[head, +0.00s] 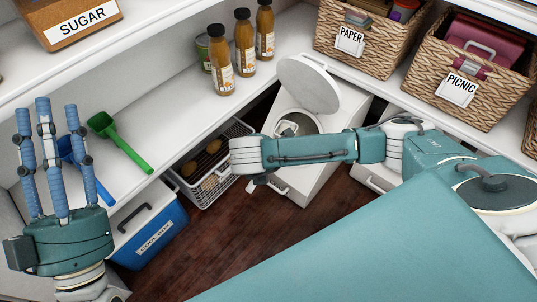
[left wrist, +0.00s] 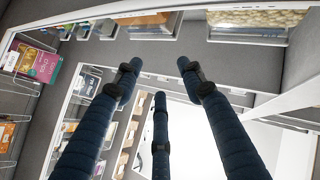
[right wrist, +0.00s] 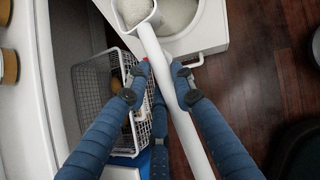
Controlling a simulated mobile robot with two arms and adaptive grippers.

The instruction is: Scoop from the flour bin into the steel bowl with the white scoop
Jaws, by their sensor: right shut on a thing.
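The flour bin (head: 315,172) is a white box with its round lid tipped open; my right arm partly covers its opening. In the right wrist view the bin (right wrist: 213,32) shows pale flour (right wrist: 175,14) inside. My right gripper (right wrist: 155,72) is shut on the handle of the white scoop (right wrist: 172,90). The scoop's head, at the top edge of that view, holds pale flour and overlaps the left side of the opening. My left gripper (head: 45,108) is open and empty, fingers up, by the left shelf; it also shows in the left wrist view (left wrist: 160,75). No steel bowl is visible.
A wire basket (head: 205,190) stands left of the bin, and a blue cooler (head: 148,232) further left. Green (head: 118,140) and blue (head: 82,165) scoops lie on the shelf. Dark floor is free in front.

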